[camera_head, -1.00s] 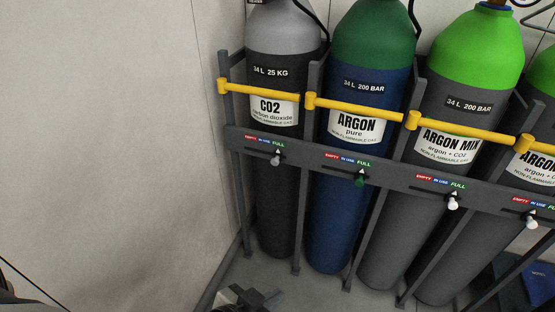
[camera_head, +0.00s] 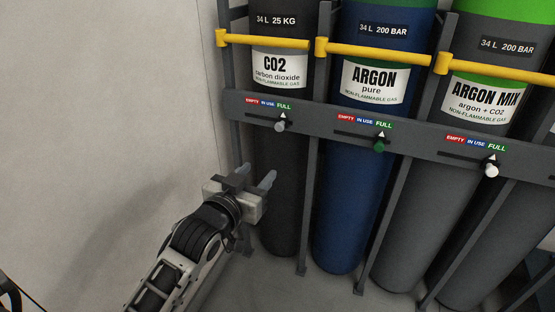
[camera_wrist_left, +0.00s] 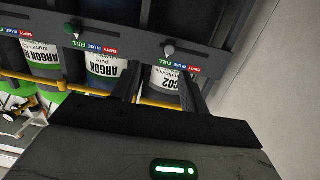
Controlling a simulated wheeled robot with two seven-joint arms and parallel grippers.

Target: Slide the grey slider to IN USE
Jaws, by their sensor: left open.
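The grey slider (camera_head: 280,126) is a small knob with a white pointer on the rack's front rail, below the CO2 cylinder's label. Its pointer stands under FULL, the right end of the EMPTY, IN USE, FULL strip (camera_head: 267,103). My left gripper (camera_head: 258,179) is open and empty, below and a little left of the slider, apart from it. In the left wrist view the slider (camera_wrist_left: 169,49) shows beyond and between the two fingers (camera_wrist_left: 160,88). My right gripper is not in view.
A green slider (camera_head: 380,146) and a white slider (camera_head: 491,170) sit further right on the same rail (camera_head: 330,122), both at FULL. Yellow bars (camera_head: 265,41) cross the cylinders above. The pale wall (camera_head: 110,90) on the left is bare.

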